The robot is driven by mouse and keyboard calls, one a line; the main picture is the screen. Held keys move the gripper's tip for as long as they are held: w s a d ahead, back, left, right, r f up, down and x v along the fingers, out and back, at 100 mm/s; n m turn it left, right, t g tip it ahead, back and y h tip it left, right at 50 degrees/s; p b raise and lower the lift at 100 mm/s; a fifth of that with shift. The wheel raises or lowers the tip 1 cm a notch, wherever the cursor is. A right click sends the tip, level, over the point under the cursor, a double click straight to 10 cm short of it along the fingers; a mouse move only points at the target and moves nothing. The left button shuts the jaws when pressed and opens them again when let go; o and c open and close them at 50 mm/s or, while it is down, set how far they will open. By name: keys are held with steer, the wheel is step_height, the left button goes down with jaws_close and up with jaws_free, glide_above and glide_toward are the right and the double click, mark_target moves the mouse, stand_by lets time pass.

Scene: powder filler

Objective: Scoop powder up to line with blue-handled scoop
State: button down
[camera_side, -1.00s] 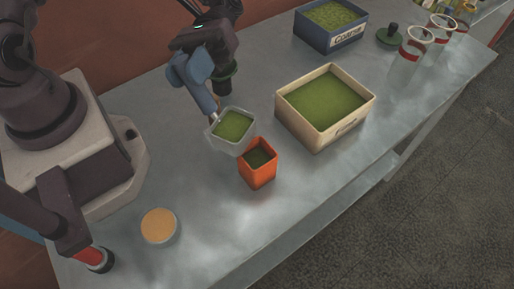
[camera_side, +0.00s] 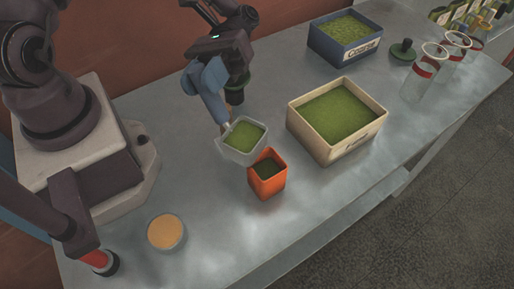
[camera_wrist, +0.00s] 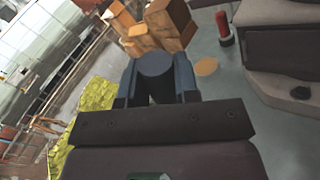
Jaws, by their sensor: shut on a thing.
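My gripper (camera_side: 234,98) is shut on the handle of the blue-handled scoop (camera_side: 211,92). The scoop's clear square pan (camera_side: 243,141) is filled with green powder and is held roughly level, just behind and left of an orange square container (camera_side: 268,176). The orange container stands on the table with dark green powder inside. I cannot make out a line on it. In the wrist view the blue handle (camera_wrist: 156,68) sits in my jaws, and the pan is hidden.
A cream box of green powder (camera_side: 293,119) stands right of the scoop. A blue box labelled Coarse (camera_side: 340,53) stands behind it. Clear cylinders with red bands (camera_side: 418,80) and a green-based stamp-like object (camera_side: 403,52) are at back right. An orange-topped round dish (camera_side: 166,232) is front left.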

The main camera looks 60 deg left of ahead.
steer(key=shift+s+d+r+g+y, duration=0.15)
steer(key=shift+s+d+g+y, duration=0.15)
steer(key=shift+d, duration=0.15)
steer(key=w+d+r+n+t+h, duration=0.3)
steer(key=w+d+n+t+h, duration=0.65)
steer(key=t, duration=0.55)
steer(key=w+a+f+n+t+y, duration=0.1)
steer(key=w+n+t+y, duration=0.1)
steer(key=w+n, duration=0.3)
steer(key=w+a+f+n+t+y, duration=0.1)
steer(key=w+n+t+y, duration=0.1)
steer(key=w+n, duration=0.4)
steer(key=shift+w+a+f+t, duration=0.15)
steer(key=shift+w+f+t, duration=0.1)
steer(key=shift+t, duration=0.65)
